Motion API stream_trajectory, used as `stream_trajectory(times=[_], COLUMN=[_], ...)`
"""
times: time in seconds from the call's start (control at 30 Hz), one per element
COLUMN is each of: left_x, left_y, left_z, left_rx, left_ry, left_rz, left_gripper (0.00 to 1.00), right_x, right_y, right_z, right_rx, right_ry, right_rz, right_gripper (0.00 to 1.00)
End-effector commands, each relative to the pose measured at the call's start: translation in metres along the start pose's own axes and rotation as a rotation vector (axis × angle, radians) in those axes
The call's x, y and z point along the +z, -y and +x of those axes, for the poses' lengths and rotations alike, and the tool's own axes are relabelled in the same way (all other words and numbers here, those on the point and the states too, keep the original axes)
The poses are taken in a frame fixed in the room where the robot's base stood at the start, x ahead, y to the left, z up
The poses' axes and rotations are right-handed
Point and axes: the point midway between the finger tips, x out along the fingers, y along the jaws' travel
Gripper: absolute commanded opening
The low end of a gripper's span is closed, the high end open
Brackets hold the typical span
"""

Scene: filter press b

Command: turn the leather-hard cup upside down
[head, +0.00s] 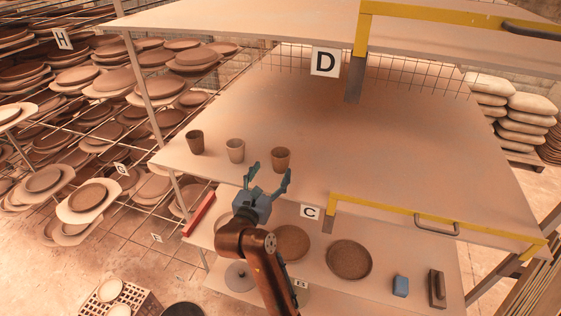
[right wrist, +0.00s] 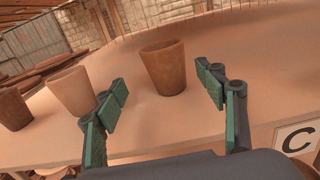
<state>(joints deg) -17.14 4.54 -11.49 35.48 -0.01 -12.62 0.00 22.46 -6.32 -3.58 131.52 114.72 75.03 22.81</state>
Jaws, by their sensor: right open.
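Three cups stand upright in a row on the shelf board marked D: a dark brown cup (head: 195,142) at left, a paler cup (head: 235,151) in the middle and a brown cup (head: 281,160) at right. I cannot tell for sure which is leather-hard. My right gripper (head: 271,169) is open at the board's front edge, just in front of the right cup. In the right wrist view this brown cup (right wrist: 165,68) stands ahead, between the spread fingers and untouched. The paler cup (right wrist: 73,91) and dark cup (right wrist: 13,109) are left of it. My left gripper is out of view.
The board (head: 400,150) is bare right of the cups. A yellow-edged frame with a handle (head: 437,224) crosses its front right. The lower shelf holds round brown discs (head: 349,259), a blue block (head: 400,286) and a dark tool (head: 437,288). Racks of plates (head: 88,195) stand left.

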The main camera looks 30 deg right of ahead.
Motion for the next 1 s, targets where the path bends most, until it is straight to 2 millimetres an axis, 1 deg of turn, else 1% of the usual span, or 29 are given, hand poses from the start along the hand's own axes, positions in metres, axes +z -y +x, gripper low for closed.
stream_trajectory(times=[0.03,0.17,0.37,0.5,0.6,0.8,1.0], left_x=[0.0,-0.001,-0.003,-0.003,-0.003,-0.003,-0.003], left_y=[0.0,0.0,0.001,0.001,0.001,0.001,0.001], left_z=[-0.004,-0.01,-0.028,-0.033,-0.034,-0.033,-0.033], left_rx=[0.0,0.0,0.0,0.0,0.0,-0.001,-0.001], left_ry=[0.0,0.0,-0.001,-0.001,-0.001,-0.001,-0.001], left_rz=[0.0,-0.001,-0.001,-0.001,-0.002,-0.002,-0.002], left_gripper=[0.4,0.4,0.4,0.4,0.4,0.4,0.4], right_x=[0.003,0.002,0.004,0.002,0.0,-0.001,-0.001], right_y=[0.001,0.003,0.009,0.008,0.008,0.008,0.008], right_z=[0.006,0.02,0.047,0.064,0.068,0.068,0.068], right_rx=[-0.003,-0.004,-0.005,-0.004,-0.003,-0.002,-0.002], right_ry=[0.002,0.002,0.005,0.005,0.004,0.004,0.004], right_rz=[-0.002,-0.003,-0.005,-0.003,-0.003,-0.002,-0.002], right_gripper=[0.65,0.65,0.65,0.65,0.65,0.65,0.51])
